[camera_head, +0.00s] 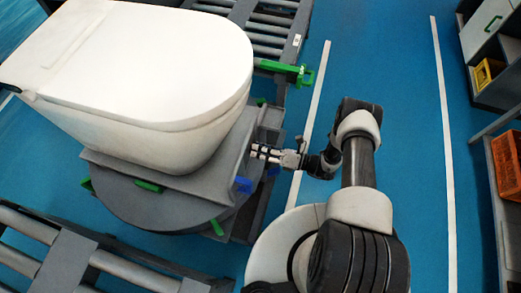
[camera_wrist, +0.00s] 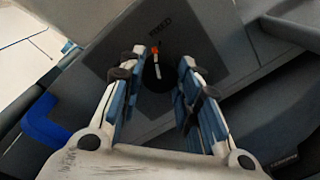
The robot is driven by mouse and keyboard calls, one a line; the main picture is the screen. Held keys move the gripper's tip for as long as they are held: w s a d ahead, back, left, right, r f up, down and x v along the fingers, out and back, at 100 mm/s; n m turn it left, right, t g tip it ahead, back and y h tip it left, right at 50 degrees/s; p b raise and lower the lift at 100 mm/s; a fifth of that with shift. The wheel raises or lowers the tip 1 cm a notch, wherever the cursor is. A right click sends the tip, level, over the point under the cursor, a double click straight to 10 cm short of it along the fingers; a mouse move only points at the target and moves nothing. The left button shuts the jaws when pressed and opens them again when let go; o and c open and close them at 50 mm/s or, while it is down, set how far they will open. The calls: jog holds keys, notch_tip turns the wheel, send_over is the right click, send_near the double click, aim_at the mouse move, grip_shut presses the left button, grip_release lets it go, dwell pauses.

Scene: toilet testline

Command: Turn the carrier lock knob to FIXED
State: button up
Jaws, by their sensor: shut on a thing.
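A dark round knob (camera_wrist: 157,76) with a white line and an orange tip sits on the grey carrier face (camera_wrist: 205,45). The orange tip points up in the wrist view, roughly at the FIXED label (camera_wrist: 160,27), which reads upside down. A second, blurred label (camera_wrist: 221,72) lies to the right. My gripper (camera_wrist: 162,62) is shut on the knob, one finger on each side. In the head view my gripper (camera_head: 256,151) reaches the right side of the grey carrier (camera_head: 215,172) under the white toilet (camera_head: 165,65). The knob is hidden there.
A blue block (camera_head: 243,185) sits on the carrier's edge near my gripper. A green lever (camera_head: 285,68) sticks out above it. Roller conveyors (camera_head: 110,265) lie at lower left and top. Shelves with crates (camera_head: 490,73) stand at the right, beyond clear blue floor (camera_head: 410,110).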

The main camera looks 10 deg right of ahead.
jog(key=shift+m, duration=1.2)
jog(key=o, duration=1.1)
jog(key=shift+c, duration=0.2)
jog(key=shift+d, duration=0.1)
jog(key=v, duration=1.1)
jog(key=shift+s+d, duration=0.15)
jog(key=shift+d, duration=0.25)
